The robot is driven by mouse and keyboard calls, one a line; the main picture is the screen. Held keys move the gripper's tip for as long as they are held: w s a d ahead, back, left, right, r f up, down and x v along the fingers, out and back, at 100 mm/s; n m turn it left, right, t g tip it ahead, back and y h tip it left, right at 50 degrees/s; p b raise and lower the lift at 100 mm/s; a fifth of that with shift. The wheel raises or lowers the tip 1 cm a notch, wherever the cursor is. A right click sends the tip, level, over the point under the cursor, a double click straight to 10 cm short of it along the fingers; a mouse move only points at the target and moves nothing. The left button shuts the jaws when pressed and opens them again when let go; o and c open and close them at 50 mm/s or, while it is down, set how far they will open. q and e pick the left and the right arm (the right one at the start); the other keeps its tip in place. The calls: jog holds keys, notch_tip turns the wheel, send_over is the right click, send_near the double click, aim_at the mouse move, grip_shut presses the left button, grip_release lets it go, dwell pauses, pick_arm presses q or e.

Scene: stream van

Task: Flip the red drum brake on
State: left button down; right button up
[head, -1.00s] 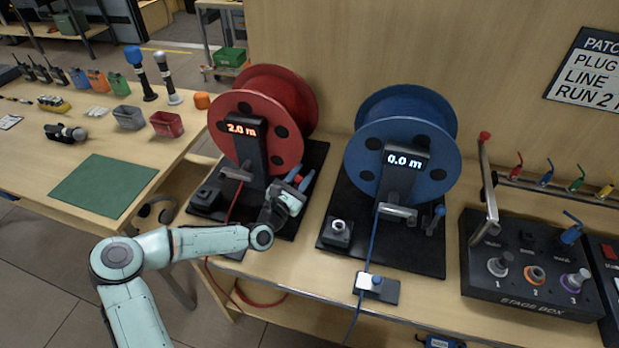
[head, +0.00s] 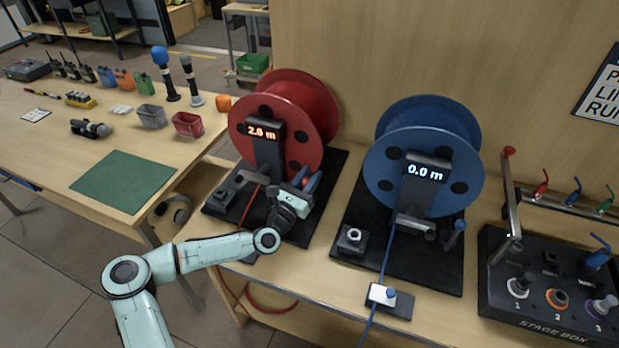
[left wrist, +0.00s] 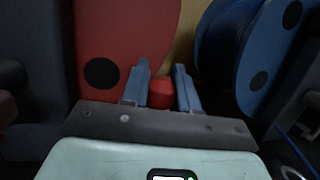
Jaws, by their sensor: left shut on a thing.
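The red drum (head: 282,115) stands on a black base plate, and its display reads 2.0 m. Its brake lever has a red handle (left wrist: 162,94), seen between my two fingers in the left wrist view. My left gripper (head: 302,182) is at the right front of the red drum's base, shut on this handle. The fingers (left wrist: 163,88) show as blue-grey on either side of it. The lower part of the lever is hidden by the gripper. My right gripper is not in view.
The blue drum (head: 430,150) stands close on the right, reading 0.0 m, with its own blue-tipped lever (head: 455,233). A stage box (head: 560,320) is further right. A side table with a green mat (head: 122,181) is at the left.

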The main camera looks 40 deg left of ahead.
pick_arm(q)
jog(key=shift+a, duration=0.1)
jog(key=c, duration=0.9)
grip_release()
jog(key=shift+c, duration=0.2)
jog(key=shift+s, duration=0.15)
jog(key=v, duration=1.3)
jog(key=shift+f+b, duration=0.1)
jog(key=shift+b, duration=0.3)
